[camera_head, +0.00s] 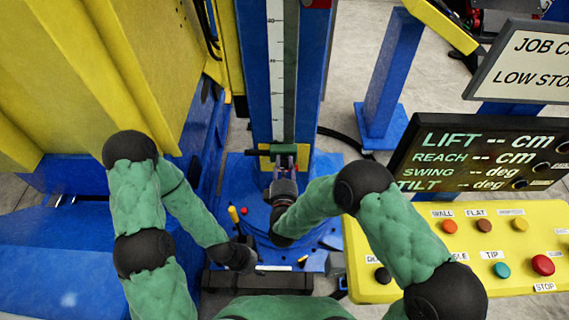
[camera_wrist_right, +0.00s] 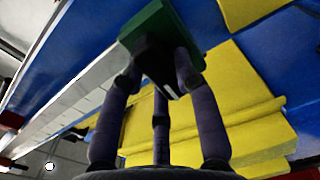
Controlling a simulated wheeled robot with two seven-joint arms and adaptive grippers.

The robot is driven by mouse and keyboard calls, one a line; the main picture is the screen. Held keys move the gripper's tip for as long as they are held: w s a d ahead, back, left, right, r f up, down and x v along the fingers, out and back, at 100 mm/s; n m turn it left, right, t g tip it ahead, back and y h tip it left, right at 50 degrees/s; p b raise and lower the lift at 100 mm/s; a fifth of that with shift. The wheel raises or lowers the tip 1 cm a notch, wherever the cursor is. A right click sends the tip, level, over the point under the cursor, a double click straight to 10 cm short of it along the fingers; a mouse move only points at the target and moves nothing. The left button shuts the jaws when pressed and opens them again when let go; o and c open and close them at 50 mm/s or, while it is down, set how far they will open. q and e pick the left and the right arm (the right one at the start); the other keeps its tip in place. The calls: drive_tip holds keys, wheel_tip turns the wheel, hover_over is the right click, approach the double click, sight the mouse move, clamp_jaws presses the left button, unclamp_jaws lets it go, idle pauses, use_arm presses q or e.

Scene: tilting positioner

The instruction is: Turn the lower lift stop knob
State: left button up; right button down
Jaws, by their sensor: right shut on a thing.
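The lower lift stop is a green block (camera_head: 262,151) low on the scaled blue column, and it fills the top of the right wrist view (camera_wrist_right: 180,30). A dark knob (camera_wrist_right: 157,62) faces out from the block. My right gripper (camera_head: 285,163) is at the knob, its fingers closed around it in the wrist view (camera_wrist_right: 160,80). The fingers hide part of the knob, and its turn angle cannot be read. My left gripper (camera_head: 252,262) is low over the base, away from the stop; its fingers are too hidden to judge.
A white scale (camera_head: 276,60) runs up the blue column (camera_head: 254,60). A yellow button panel (camera_head: 400,285) and a dark display (camera_head: 480,155) with blank readings stand at right. A yellow machine body (camera_head: 150,60) is at left. Small tools lie on the blue base.

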drive_tip(key=shift+n, duration=0.5)
drive_tip(key=c, duration=0.9)
unclamp_jaws()
drive_tip(key=shift+c, duration=0.2)
drive_tip(key=s, duration=1.2)
drive_tip(key=shift+f, duration=0.1)
